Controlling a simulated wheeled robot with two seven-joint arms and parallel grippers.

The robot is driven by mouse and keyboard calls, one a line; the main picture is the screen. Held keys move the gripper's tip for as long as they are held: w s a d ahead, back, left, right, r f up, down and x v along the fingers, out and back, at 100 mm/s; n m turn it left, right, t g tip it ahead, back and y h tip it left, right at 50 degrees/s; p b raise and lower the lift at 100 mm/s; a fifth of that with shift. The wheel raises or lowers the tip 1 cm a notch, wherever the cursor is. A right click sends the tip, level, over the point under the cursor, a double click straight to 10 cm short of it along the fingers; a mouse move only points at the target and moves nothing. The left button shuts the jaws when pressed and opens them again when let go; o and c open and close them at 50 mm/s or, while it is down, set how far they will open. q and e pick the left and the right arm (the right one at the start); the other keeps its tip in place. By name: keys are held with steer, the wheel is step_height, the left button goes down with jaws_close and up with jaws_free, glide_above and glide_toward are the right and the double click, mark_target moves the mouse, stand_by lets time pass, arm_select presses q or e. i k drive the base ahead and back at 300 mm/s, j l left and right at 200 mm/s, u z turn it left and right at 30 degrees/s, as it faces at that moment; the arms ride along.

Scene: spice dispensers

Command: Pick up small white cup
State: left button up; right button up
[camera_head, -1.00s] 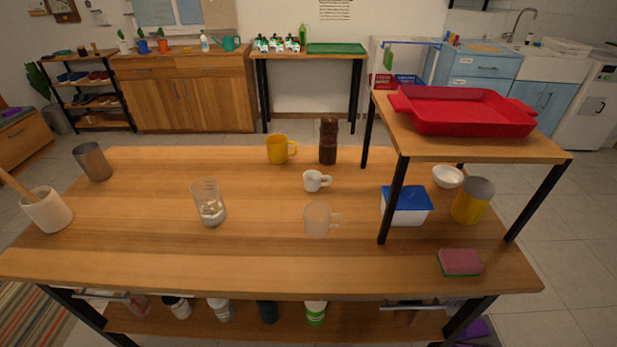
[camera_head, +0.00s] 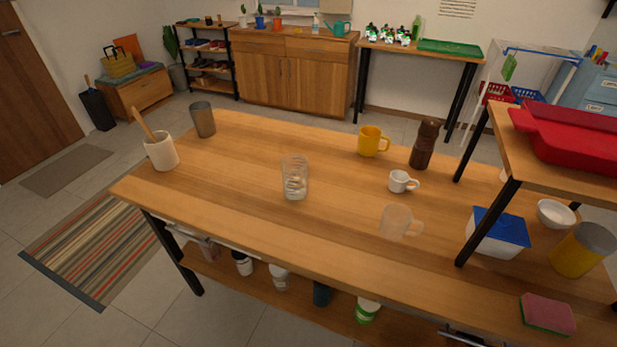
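The small white cup (camera_head: 399,181) stands upright on the wooden table (camera_head: 240,180), right of the middle, with its handle to the right. A yellow mug (camera_head: 370,141) and a dark brown grinder (camera_head: 423,146) stand behind it. A frosted clear mug (camera_head: 395,222) stands in front of it, apart from it. Neither of my grippers shows in the head view.
A drinking glass (camera_head: 295,178) stands left of the cup. A utensil pot (camera_head: 161,152) and a grey tumbler (camera_head: 203,119) are at the left. A raised shelf with a red tray (camera_head: 580,138) stands at the right, above a blue-lidded box (camera_head: 498,232). Bare tabletop lies around the cup.

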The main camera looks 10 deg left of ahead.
mark_target(398, 179)
steer(key=i+j, duration=0.15)
steer(key=j, duration=0.2)
steer(key=i+j, duration=0.2)
steer(key=j, duration=0.15)
steer(key=i+j+z, duration=0.1)
steer(key=j, duration=0.25)
steer(key=i, duration=0.05)
